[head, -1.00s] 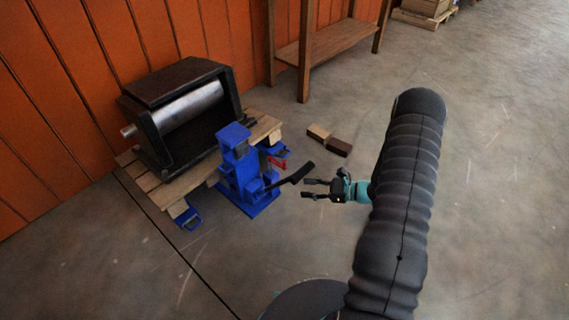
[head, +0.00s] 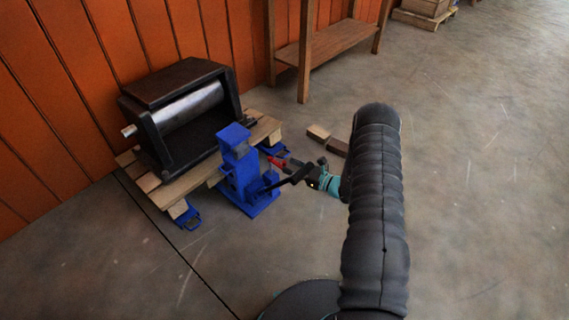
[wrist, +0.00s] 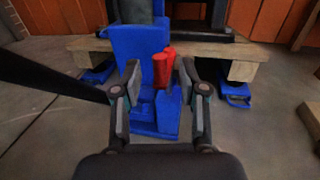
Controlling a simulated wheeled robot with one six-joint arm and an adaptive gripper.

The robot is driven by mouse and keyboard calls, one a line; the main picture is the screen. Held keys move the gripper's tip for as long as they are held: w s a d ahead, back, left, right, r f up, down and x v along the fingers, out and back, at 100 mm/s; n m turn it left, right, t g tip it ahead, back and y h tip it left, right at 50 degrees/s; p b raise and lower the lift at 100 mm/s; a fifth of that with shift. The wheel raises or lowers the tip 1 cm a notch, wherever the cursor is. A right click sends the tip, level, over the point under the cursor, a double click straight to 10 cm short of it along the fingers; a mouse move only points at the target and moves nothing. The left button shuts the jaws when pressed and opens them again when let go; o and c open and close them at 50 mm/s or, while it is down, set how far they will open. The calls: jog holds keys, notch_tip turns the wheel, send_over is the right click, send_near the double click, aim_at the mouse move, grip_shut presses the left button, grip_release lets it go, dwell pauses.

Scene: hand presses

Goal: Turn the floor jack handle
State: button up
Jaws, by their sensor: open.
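The blue floor jack (head: 240,175) stands upright at the front edge of the pallet. Its black lever (head: 288,181) sticks out to the right; in the wrist view the black bar (wrist: 45,76) crosses the left side. Two red upright pieces (wrist: 163,68) stand beside the jack's body, and red also shows in the head view (head: 277,161). My gripper (head: 289,164) is right of the jack, partly hidden behind the lever. In the wrist view my gripper (wrist: 160,82) is open, with the red pieces between its fingertips in the picture. I cannot tell whether it touches them.
A dark roller machine (head: 180,105) sits on the wooden pallet (head: 190,183) by the orange wall (head: 100,40). A blue foot (head: 187,216) sticks out at the pallet's front. Wood blocks (head: 328,140) lie behind my arm. The floor at right is clear.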

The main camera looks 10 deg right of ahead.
aim_at(284, 163)
jog(key=shift+x, duration=1.85)
grip_shut()
